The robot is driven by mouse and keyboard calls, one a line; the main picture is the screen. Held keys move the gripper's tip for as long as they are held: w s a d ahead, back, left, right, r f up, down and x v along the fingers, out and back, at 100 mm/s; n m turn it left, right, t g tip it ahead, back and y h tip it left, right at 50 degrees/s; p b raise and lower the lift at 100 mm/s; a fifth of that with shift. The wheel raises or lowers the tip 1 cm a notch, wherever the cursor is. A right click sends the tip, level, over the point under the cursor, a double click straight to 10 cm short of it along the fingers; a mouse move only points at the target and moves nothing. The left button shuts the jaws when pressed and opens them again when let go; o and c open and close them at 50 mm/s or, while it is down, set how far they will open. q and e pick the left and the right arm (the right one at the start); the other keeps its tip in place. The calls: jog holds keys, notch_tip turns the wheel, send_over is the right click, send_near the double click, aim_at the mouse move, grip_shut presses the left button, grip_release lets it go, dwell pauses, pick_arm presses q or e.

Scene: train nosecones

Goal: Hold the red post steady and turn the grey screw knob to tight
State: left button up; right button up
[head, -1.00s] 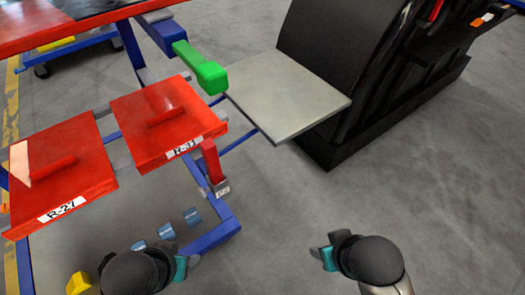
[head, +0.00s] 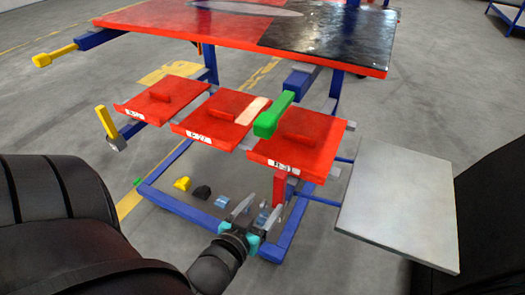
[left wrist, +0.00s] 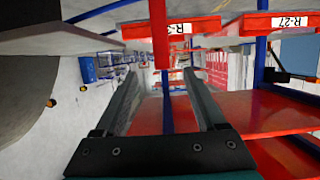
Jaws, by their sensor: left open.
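The red post (head: 279,187) stands below the front edge of the red tray marked R-31 (head: 298,152) in the head view. In the left wrist view, the red post (left wrist: 160,32) comes down from the top and ends near the gap between the fingertips. My left gripper (head: 262,205) is open, just below and left of the post, with its fingers pointing up toward it. In the left wrist view, the left gripper (left wrist: 162,75) has nothing clamped between its fingers. I cannot clearly make out the grey screw knob. My right gripper is out of view.
A green handle (head: 272,115) sticks out above the trays. The red tray R-27 (head: 215,130) is to the left. A grey flat panel (head: 400,205) stands right of the post. A blue lower frame (head: 190,205) surrounds small yellow and dark pieces.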

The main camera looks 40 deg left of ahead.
aim_at(284, 175)
pick_arm(q)
jog(key=b+x, duration=0.2)
jog(key=x, duration=0.2)
jog(key=b+x, duration=0.1)
jog(key=x, duration=0.4)
jog(key=b+x, duration=0.2)
jog(key=x, duration=0.2)
jog(key=shift+w+a+r+b, duration=0.25)
jog(key=shift+w+b, duration=0.1)
jog(key=shift+w, duration=0.15)
jog(key=shift+w+a+f, duration=0.15)
jog(key=shift+w, duration=0.5)
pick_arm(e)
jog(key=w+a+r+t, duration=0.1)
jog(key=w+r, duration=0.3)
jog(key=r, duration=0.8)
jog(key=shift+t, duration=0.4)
pick_arm(q)
grip_shut()
